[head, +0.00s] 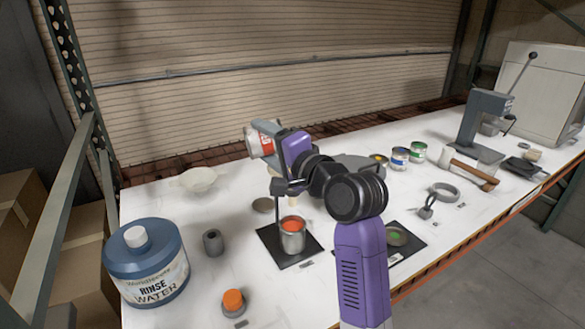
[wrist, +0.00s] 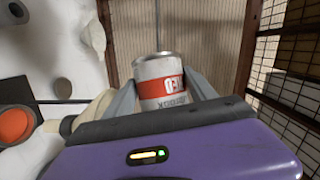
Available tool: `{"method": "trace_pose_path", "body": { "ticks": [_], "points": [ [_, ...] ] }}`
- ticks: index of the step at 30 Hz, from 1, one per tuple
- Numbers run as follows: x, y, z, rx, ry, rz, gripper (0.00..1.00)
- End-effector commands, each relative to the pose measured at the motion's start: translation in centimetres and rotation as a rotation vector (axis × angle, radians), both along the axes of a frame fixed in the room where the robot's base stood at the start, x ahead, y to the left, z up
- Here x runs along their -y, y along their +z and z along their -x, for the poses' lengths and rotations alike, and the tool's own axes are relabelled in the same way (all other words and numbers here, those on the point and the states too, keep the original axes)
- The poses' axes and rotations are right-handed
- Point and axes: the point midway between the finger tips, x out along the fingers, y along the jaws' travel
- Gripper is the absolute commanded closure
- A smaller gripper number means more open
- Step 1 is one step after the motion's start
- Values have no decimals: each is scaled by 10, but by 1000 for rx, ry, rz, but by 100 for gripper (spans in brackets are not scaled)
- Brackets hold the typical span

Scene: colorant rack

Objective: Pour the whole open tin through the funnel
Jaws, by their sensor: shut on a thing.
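My gripper (wrist: 162,92) is shut on a tin (wrist: 163,82) with a white and red label, its fingers on either side. In the head view the tin (head: 256,143) is raised above the table and tipped well over. I cannot see into it or tell whether anything is flowing. In the head view the funnel is mostly hidden behind my gripper. That metal container (head: 292,240) stands upright on a dark square pad (head: 309,250).
A blue rinse-water tub (head: 146,265), an orange-capped item (head: 233,302) and a grey cylinder (head: 213,243) stand left. A pale dish (head: 199,179) lies behind. Small tins (head: 400,158), a wooden-handled tool (head: 475,174) and a press (head: 484,125) stand right. A second pad (head: 409,246) holds green contents.

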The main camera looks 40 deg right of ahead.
Motion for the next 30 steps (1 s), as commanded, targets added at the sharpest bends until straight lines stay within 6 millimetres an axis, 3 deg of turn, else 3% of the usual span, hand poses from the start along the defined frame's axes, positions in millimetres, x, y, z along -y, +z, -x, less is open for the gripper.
{"method": "trace_pose_path", "body": {
  "ticks": [30],
  "points": [
    [4,5,3,77,0,-114,100]
  ]
}}
